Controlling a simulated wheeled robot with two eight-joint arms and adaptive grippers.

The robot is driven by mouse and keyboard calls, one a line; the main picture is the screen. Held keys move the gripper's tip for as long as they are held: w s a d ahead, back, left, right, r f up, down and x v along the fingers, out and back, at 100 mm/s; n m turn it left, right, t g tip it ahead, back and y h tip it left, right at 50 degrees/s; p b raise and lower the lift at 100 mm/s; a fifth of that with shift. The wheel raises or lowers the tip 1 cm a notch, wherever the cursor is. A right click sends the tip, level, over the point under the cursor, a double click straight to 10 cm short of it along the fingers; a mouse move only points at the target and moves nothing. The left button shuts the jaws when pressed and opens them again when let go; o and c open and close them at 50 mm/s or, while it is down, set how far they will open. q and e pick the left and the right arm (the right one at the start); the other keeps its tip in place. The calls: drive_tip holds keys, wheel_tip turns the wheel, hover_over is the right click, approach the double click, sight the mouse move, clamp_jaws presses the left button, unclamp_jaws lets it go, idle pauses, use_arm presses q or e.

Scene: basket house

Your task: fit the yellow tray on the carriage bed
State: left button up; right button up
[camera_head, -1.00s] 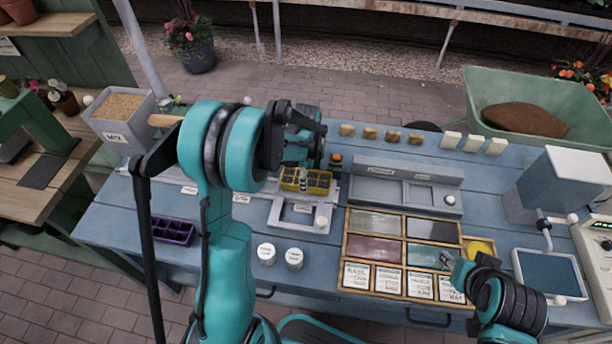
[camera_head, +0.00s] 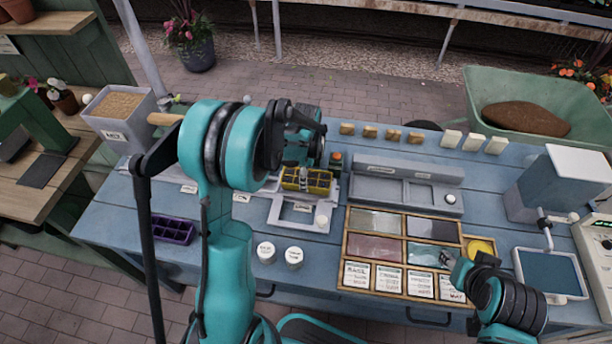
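The yellow tray (camera_head: 306,181), with several dark cells, sits at the back part of the grey carriage (camera_head: 301,211). The carriage has a pale frame with an opening and a white knob at its front right. My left arm reaches over the table, and its gripper (camera_head: 304,150) is behind the tray, at or just above it. The fingers are mostly hidden by the arm and the tray, so I cannot tell if they grip it. My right gripper (camera_head: 449,261) is low over the front right of the wooden sectioned box; its finger opening is too small to judge.
A purple tray (camera_head: 172,230) lies at the left, and two white-lidded jars (camera_head: 266,252) stand before the carriage. A grey fixture (camera_head: 408,186) is right of the carriage. The wooden box (camera_head: 345,262) holds coloured panes and cards. Small blocks line the back edge.

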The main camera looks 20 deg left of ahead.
use_arm(q)
drive_tip(key=shift+f+b, duration=0.35)
drive_tip(key=shift+f, duration=0.15)
drive_tip(key=o, duration=1.8)
drive_tip(key=shift+r, duration=0.2)
drive_tip(key=shift+r+p, duration=2.75)
drive_tip(key=shift+r, duration=1.15)
drive_tip(key=shift+s+f, duration=0.1)
drive_tip(key=shift+f, duration=0.05)
